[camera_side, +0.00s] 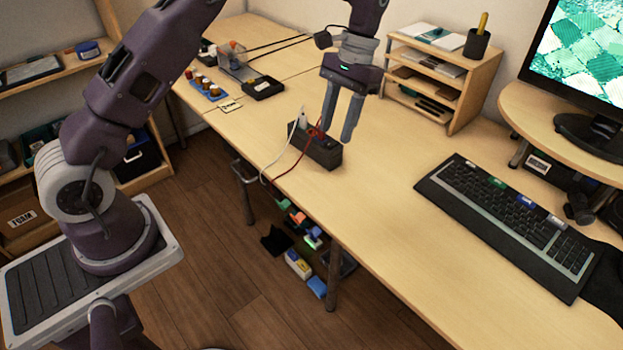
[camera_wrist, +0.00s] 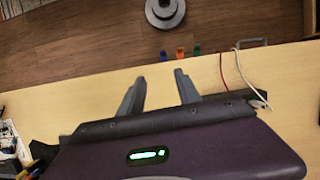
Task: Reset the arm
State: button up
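My gripper (camera_side: 341,116) hangs over the table (camera_side: 390,220), fingers pointing down. Its two grey fingers stand apart with nothing seen between them; the wrist view shows the same open gripper (camera_wrist: 157,80). In the side view the fingers overlap a dark box (camera_side: 318,151) on the table, with a white plug and a red cable (camera_side: 297,160) at its top. I cannot tell whether a finger touches the box. A white cable (camera_side: 276,163) runs from it over the table's edge. Both cables also show at the right of the wrist view (camera_wrist: 237,62).
A black keyboard (camera_side: 508,222) lies to the right, below a monitor (camera_side: 580,60). A wooden shelf unit (camera_side: 455,75) stands behind my gripper. A blue tray (camera_side: 209,90) and a black box (camera_side: 263,87) lie at the far left. The table's front middle is clear.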

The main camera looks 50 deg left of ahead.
jog(key=s+r+t, duration=0.3)
jog(key=s+r, duration=0.4)
jog(key=r, duration=0.5)
jog(key=s+r+t, duration=0.4)
jog(key=s+r, duration=0.1)
jog(key=s, duration=0.8)
jog(key=s+f+t, duration=0.2)
jog(key=s+f, duration=0.1)
jog(key=s, duration=0.5)
jog(key=shift+s+d+m, duration=0.25)
jog(key=shift+s+m, duration=0.05)
jog(key=shift+s, duration=0.05)
